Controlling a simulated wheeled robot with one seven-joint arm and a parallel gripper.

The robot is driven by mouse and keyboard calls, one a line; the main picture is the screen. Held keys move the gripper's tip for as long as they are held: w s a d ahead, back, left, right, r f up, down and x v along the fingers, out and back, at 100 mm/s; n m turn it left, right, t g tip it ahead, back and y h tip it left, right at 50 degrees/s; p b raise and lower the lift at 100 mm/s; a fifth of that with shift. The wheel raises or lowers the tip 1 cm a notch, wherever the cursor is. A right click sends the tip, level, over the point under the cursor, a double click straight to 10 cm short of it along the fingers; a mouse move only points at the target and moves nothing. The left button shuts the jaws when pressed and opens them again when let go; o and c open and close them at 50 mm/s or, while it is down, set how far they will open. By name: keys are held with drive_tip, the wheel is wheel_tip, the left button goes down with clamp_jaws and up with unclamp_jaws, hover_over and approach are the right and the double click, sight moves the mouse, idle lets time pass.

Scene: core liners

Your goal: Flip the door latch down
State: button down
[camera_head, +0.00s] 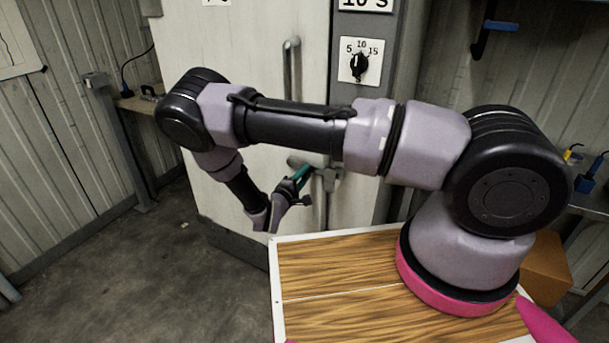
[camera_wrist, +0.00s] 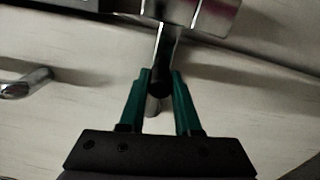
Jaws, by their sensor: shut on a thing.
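The pale cabinet door (camera_head: 240,50) stands in front of me, with a metal latch (camera_head: 329,182) at its right edge, below my forearm. In the wrist view, the latch's metal housing (camera_wrist: 215,14) is at the top, and its lever (camera_wrist: 162,62) reaches down between my fingers. My gripper (camera_head: 304,174) has green fingers and is at the latch from the left. My arm hides part of the door above the latch.
A vertical door handle (camera_head: 291,70) is above my forearm; a metal bar (camera_wrist: 27,83) shows at left in the wrist view. A timer dial (camera_head: 359,66) is on the panel to the right. A wall shelf (camera_head: 140,103) stands left.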

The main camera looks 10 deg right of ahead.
drive_tip(key=shift+f, duration=0.1)
drive_tip(key=c, duration=0.6)
unclamp_jaws()
drive_tip(key=v, duration=1)
drive_tip(key=shift+s+a, duration=0.2)
drive_tip(key=shift+s, duration=0.15)
